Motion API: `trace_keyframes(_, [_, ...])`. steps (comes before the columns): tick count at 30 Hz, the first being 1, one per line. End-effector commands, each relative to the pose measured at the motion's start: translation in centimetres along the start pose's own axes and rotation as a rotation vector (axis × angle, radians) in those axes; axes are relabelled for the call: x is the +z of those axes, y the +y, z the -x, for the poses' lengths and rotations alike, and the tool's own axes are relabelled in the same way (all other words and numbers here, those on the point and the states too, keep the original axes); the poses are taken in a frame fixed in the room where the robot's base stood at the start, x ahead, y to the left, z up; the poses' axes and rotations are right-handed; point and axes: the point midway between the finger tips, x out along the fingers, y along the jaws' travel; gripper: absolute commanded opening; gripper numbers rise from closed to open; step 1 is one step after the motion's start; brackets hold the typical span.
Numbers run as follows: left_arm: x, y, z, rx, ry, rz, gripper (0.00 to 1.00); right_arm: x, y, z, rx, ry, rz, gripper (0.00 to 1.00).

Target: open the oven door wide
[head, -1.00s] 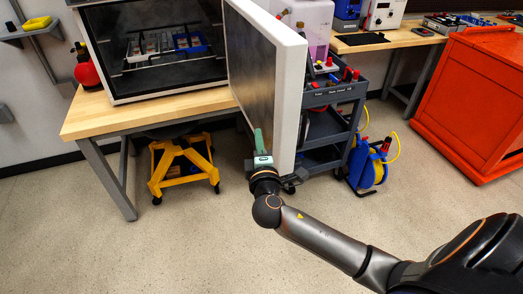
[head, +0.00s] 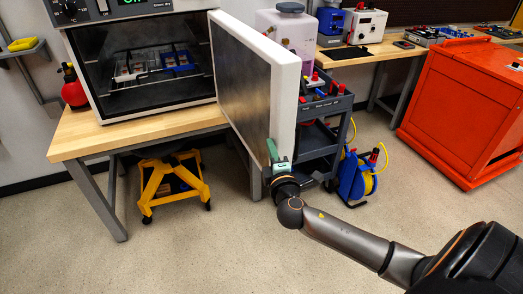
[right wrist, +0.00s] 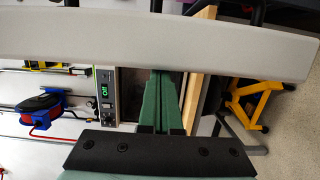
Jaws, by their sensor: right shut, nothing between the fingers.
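The oven (head: 140,102) stands on a wooden bench at the upper left, its cavity uncovered with a rack inside. Its door (head: 284,100) is swung far out towards me from the right side of the opening. The door's dark inner face (head: 238,88) faces left. My right gripper (head: 272,148) is shut and empty, with its green fingers at the inner face near the door's lower front corner. In the right wrist view the pale door edge (right wrist: 150,38) crosses above the green fingers (right wrist: 168,78); whether the tips touch the door is hidden. My left gripper is out of view.
A grey tool cart (head: 328,108) stands close behind and right of the door. A blue cable reel (head: 355,178) sits on the floor beside it. A yellow stool (head: 172,184) is under the bench (head: 150,130). A red cabinet (head: 462,105) is at right. The front floor is clear.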

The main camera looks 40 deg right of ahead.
Motion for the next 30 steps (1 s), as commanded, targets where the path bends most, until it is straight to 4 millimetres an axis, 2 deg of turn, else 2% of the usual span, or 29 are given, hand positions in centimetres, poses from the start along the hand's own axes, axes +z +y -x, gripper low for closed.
trace_keyframes(1, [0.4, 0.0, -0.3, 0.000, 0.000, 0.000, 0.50, 1.6, -0.5, -0.2, -0.002, 0.011, 0.011, 0.00])
trace_keyframes(3, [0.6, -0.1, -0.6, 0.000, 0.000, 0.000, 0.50, 3.2, -0.5, -0.4, -0.002, 0.040, 0.011, 0.00])
trace_keyframes(12, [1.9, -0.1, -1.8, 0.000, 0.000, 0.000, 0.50, 10.2, -0.2, -2.2, -0.002, 0.098, 0.007, 0.00])
trace_keyframes(15, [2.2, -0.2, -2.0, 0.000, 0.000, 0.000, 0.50, 11.7, 0.1, -2.7, 0.000, 0.100, 0.004, 0.00])
trace_keyframes(20, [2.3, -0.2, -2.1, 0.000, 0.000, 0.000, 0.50, 12.8, 0.4, -3.0, 0.000, 0.103, 0.001, 0.00])
trace_keyframes(30, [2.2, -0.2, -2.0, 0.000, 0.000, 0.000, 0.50, 12.8, 0.4, -3.0, 0.001, 0.102, 0.000, 0.00])
